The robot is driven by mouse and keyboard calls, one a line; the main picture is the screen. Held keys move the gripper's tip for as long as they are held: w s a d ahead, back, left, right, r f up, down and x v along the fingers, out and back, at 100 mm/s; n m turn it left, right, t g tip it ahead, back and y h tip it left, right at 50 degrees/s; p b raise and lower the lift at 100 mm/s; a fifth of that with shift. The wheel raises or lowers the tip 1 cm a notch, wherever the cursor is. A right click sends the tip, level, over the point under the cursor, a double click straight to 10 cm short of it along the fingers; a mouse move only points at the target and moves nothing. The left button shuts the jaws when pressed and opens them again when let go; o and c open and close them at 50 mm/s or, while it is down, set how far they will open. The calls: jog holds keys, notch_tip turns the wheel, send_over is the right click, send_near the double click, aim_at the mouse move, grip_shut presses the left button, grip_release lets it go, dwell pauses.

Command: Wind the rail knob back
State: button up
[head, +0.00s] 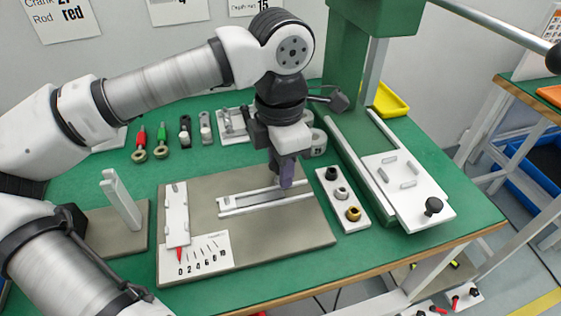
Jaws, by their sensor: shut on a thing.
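The rail (240,203) is a pale slotted track lying on a grey-brown board (305,232) in the middle of the green table. My gripper (286,178) points down at the right part of the rail, shut on the rail knob. The fingers cover most or all of the knob, so its shape cannot be made out. At the board's front left is a white scale card (203,254) marked 0 to 10.
A white strip with black, grey and brass knobs (342,195) lies right of the board. Further right stands a green machine with a white plate (408,183) and black knob (432,206). Small handled parts (162,148) line the back. A white post (120,198) stands left.

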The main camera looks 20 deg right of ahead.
dwell(0.3)
jog(key=o, duration=1)
jog(key=shift+c, duration=0.2)
notch_tip(320, 180, up, 14)
jog(key=p, duration=0.1)
jog(key=shift+p, duration=0.35)
jog(key=shift+f, duration=0.1)
